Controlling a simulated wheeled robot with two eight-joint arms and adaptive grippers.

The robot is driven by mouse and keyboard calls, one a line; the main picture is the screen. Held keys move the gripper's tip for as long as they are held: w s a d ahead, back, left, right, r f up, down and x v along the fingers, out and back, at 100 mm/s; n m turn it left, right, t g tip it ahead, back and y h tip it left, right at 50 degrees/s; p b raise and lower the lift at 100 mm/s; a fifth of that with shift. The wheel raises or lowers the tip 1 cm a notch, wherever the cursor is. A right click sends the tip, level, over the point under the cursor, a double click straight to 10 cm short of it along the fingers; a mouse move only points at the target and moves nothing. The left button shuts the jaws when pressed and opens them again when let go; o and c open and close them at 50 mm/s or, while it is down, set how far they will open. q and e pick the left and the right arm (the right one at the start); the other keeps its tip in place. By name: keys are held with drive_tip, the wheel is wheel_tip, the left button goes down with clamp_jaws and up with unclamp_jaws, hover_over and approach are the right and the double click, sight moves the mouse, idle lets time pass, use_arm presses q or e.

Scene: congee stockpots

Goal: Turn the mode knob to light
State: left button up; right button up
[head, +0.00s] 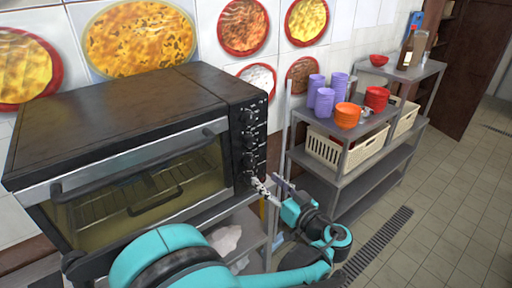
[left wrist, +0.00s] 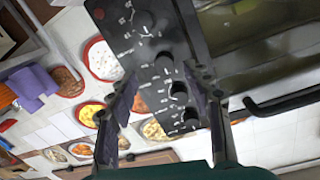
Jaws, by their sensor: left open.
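The black oven (head: 120,110) stands on a metal stand, with a vertical column of knobs on its right-hand control panel (head: 248,140). The panel also shows in the left wrist view, with an upper knob (left wrist: 143,19), a middle knob (left wrist: 164,65) and lower knobs (left wrist: 178,91) (left wrist: 191,114). Their labels are too small to read, so I cannot tell which is the mode knob. My left gripper (head: 272,186) is open in front of the panel's lower end. In the left wrist view its fingers (left wrist: 165,88) straddle the lower knobs; contact is unclear. My right gripper is not in view.
The oven door handle (left wrist: 285,100) is close to one finger in the left wrist view. A metal shelf (head: 350,150) with purple cups (head: 318,90), orange bowls (head: 347,115) and baskets stands to the right.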

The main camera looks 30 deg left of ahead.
sight(252, 163)
use_arm(q)
drive_tip(key=shift+y, duration=0.3)
drive_tip(key=x, duration=0.5)
drive_tip(key=r+x, duration=0.1)
drive_tip(key=x, duration=0.1)
drive_tip(key=shift+w+a+r, duration=0.15)
drive_tip(key=shift+a, duration=0.1)
clamp_jaws()
